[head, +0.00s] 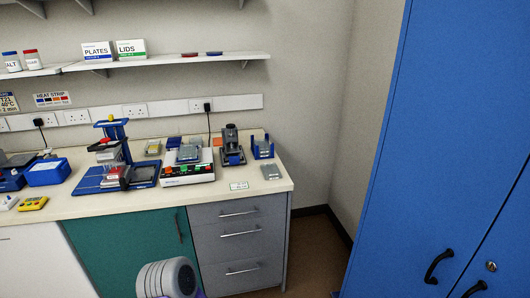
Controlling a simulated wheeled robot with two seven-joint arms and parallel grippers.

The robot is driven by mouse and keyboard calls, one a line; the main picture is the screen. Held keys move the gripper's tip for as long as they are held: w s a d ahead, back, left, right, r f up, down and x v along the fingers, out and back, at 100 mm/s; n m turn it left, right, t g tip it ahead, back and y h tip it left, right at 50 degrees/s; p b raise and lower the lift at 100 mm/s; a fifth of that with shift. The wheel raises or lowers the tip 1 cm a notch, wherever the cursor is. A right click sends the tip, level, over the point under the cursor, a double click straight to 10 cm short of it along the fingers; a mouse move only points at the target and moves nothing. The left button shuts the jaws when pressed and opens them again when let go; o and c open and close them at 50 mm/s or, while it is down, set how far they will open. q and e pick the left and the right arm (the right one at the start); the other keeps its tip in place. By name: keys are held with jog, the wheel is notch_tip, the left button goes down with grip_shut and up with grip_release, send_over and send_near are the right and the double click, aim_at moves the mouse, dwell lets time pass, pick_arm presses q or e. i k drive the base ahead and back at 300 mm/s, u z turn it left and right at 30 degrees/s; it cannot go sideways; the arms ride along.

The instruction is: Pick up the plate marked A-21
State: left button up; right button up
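No plate marking A-21 can be read at this distance. A small grey flat piece that looks like a plate (271,172) lies near the right end of the bench. Another grey plate-like piece (188,153) sits on top of a white device with coloured buttons (187,174). A blue holder (263,149) stands behind the first piece, and its contents are unclear. A small white card (239,186) with green print lies at the bench's front edge, too small to read. Neither gripper shows; only a grey rounded part of my arm is at the bottom.
The bench top (221,196) carries a blue stand (116,160), a dark device (231,145), a blue box (48,172) and a yellow timer (33,203). A shelf (168,60) hangs above. A tall blue cabinet (440,150) fills the right; floor shows between it and the bench.

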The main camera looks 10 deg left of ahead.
aim_at(270, 171)
jog(key=u, duration=0.5)
jog(key=i, duration=1.7)
jog(key=u, duration=0.5)
